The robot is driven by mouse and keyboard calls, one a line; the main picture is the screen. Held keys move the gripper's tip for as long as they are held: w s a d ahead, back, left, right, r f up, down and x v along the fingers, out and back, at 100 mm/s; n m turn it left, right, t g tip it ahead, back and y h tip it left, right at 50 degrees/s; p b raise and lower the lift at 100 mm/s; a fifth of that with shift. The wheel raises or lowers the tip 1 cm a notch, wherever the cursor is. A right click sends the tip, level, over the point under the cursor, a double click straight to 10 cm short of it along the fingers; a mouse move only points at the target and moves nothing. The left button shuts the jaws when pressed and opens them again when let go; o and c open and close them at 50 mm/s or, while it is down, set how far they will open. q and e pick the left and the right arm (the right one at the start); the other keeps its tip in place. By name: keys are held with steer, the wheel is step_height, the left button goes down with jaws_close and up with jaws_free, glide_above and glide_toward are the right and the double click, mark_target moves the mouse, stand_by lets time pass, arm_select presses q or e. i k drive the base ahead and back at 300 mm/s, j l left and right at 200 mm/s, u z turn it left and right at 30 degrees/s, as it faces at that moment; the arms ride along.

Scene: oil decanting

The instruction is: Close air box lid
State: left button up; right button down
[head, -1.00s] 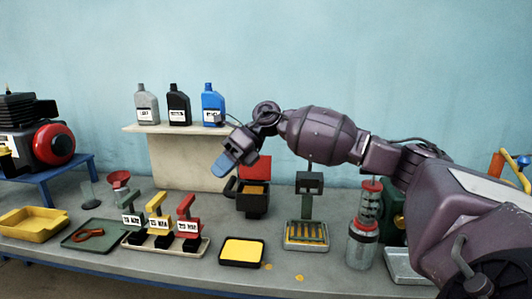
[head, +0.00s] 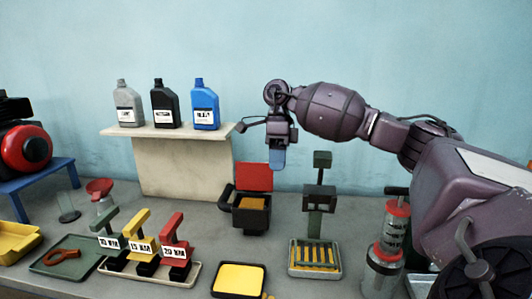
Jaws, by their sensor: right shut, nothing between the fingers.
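The air box (head: 250,219) is a small black box near the middle of the bench, with an orange-yellow filter (head: 252,203) showing inside. Its red lid (head: 254,177) stands open, upright at the back of the box. My right gripper (head: 277,158) is shut and empty, with its blue fingertips pointing down. In the picture it is just right of the lid's upper edge; I cannot tell whether it touches the lid. My left gripper is out of view.
Grey, black and blue bottles (head: 205,105) stand on a raised shelf (head: 180,132) behind. Labelled green, yellow and red tools (head: 175,245) stand front left. A yellow-topped tray (head: 239,279) lies in front, and a green stand (head: 315,225) is right of the box.

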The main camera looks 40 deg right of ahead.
mark_target(258, 177)
steer(key=i+l, duration=0.35)
steer(key=l, duration=0.15)
steer(key=i+l, duration=0.4)
steer(key=l, duration=0.1)
